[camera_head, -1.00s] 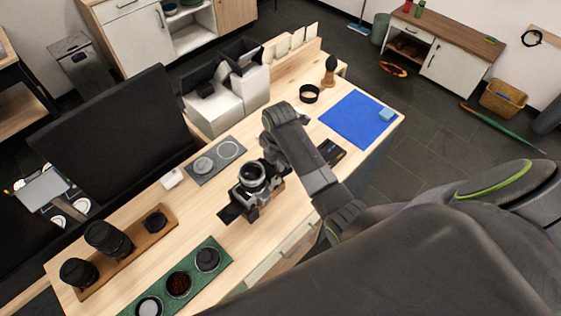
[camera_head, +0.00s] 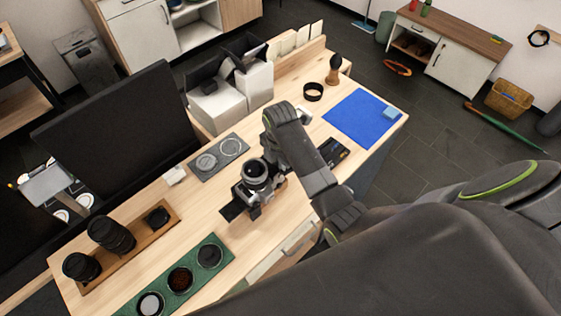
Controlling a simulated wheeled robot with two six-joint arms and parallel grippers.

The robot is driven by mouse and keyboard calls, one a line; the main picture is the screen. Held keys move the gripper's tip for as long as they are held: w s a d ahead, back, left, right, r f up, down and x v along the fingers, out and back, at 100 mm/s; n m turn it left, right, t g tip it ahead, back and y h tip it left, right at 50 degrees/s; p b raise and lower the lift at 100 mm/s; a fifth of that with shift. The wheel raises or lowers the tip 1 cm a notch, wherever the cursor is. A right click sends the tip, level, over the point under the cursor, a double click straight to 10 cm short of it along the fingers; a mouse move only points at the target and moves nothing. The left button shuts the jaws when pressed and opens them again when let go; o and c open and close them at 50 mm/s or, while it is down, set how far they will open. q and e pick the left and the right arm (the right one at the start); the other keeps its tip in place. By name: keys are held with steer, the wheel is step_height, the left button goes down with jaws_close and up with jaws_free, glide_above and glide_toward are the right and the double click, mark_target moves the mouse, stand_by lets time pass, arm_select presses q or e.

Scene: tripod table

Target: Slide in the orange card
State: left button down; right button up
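A silver and black camera (camera_head: 256,182) stands on the wooden table with its lens up and a dark flap out to its lower left. No plainly orange card can be made out. A small dark flat item with a yellowish mark (camera_head: 335,151) lies right of my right arm, partly covered by it. My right arm reaches in from the right. Its gripper (camera_head: 268,146) is right by the camera's upper right side, pointing down, its fingertips mostly hidden. I cannot tell whether it holds anything. My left gripper is out of view.
A blue cloth (camera_head: 357,117) lies on the table's right part. A grey tray with discs (camera_head: 219,157), a wooden lens holder (camera_head: 171,222) and a green tray (camera_head: 215,268) surround the camera. A large dark screen (camera_head: 120,130) and white boxes (camera_head: 222,108) stand behind.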

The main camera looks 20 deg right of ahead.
steer(key=shift+s, duration=0.1)
stand_by(0.3)
steer(key=shift+w+d, duration=0.3)
steer(key=shift+d, duration=0.5)
steer(key=shift+w+d, duration=0.3)
steer(key=shift+d, duration=0.45)
steer(key=o, duration=0.6)
steer(key=shift+c, duration=0.2)
steer(key=shift+r, duration=0.1)
steer(key=shift+r, duration=2.95)
